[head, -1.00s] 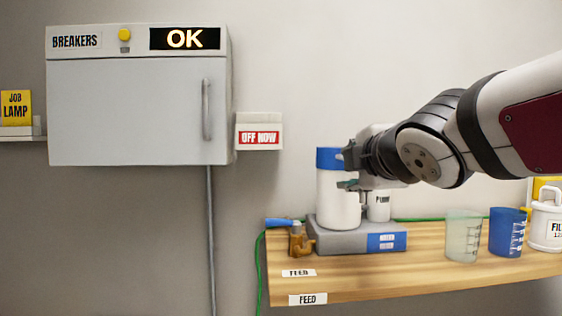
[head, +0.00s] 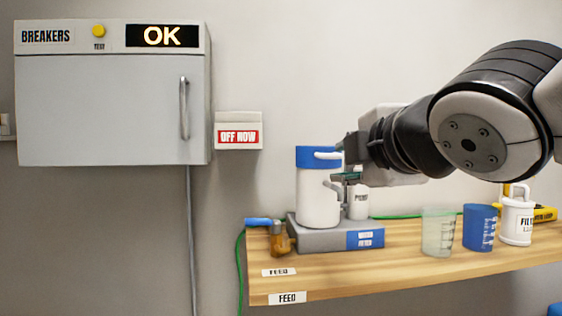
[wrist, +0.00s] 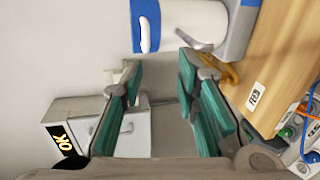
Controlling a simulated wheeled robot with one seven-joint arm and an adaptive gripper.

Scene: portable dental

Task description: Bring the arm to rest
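My gripper (head: 340,165) is in the head view beside the right side of a white canister with a blue lid (head: 318,200). The arm reaches in from the right, above the wooden shelf. In the wrist view my gripper (wrist: 160,72) has its green-padded fingers spread apart with nothing between them. The canister also shows in the wrist view (wrist: 190,20), just beyond the fingertips. I cannot tell whether the gripper touches it. The canister stands upright on a grey base with a blue label (head: 315,238).
A clear cup (head: 437,233), a blue cup (head: 480,228) and a white jug (head: 516,222) stand on the wooden shelf (head: 400,268). A brass valve with a blue handle (head: 281,240) sits at its left. The breaker box (head: 110,110) and "OFF NOW" box (head: 238,132) hang on the wall.

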